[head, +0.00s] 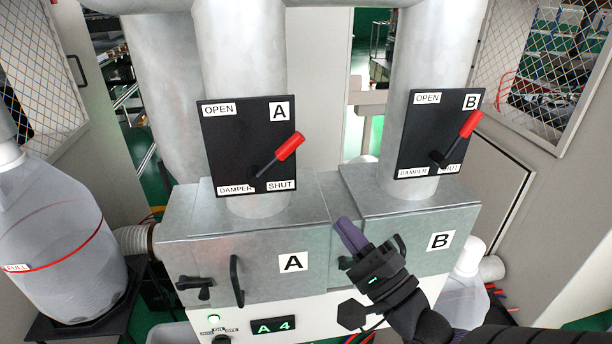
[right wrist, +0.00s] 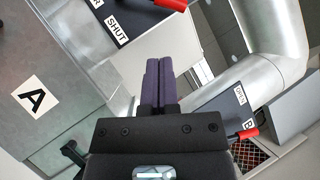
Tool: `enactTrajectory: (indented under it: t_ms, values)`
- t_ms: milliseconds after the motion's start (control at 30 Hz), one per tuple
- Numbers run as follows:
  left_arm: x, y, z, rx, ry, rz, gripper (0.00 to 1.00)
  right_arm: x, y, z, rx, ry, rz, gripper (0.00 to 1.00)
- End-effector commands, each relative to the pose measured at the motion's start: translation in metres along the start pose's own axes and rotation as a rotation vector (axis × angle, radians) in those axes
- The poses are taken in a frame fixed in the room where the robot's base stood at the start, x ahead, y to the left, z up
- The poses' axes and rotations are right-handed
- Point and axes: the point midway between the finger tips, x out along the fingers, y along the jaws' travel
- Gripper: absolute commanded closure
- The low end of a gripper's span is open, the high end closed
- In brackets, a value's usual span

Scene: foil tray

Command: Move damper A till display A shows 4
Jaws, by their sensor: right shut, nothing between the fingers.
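Damper A's lever has a red grip (head: 290,146) and points up and to the right from its pivot on the black panel A (head: 228,135), between OPEN and SHUT. Its red tip also shows at the top of the right wrist view (right wrist: 170,4). Display A (head: 273,326) on the lower white cabinet reads "A 4" in green. My right gripper (head: 345,230) is shut and empty, in front of the metal boxes, below and to the right of the lever and apart from it. Its closed purple fingers show in the right wrist view (right wrist: 158,82). My left gripper is not in view.
Damper B's red lever (head: 470,125) stands on panel B (head: 412,150) at the right. Box A (head: 265,262) has a black handle and a latch. A large clear container (head: 55,225) stands at the left. Open space lies between the two pipes.

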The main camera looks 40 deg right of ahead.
Motion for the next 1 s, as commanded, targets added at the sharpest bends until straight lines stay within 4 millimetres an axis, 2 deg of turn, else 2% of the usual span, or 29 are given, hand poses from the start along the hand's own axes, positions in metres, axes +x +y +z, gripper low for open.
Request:
enactTrajectory:
  t_ms: [33, 100, 200, 367, 700, 800, 1000]
  values:
    - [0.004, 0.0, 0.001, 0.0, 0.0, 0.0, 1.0, -0.004, 0.003, -0.01, 0.146, 0.021, 0.0, 1.0]
    - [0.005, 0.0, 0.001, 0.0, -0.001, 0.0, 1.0, -0.007, 0.002, -0.019, 0.305, 0.049, -0.011, 1.0]
    - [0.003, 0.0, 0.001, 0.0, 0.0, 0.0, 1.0, -0.005, 0.001, -0.025, 0.395, 0.066, -0.023, 1.0]
    - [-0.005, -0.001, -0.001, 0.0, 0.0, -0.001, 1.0, 0.021, -0.003, -0.025, 0.4, 0.063, -0.028, 1.0]
    - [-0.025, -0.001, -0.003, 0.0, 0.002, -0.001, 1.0, 0.096, -0.004, -0.03, 0.397, 0.063, -0.029, 1.0]
    - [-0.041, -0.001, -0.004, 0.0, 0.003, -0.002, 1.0, 0.109, -0.011, -0.018, 0.401, 0.066, -0.027, 1.0]
    - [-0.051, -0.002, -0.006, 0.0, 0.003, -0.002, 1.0, 0.122, -0.013, -0.007, 0.398, 0.065, -0.025, 1.0]
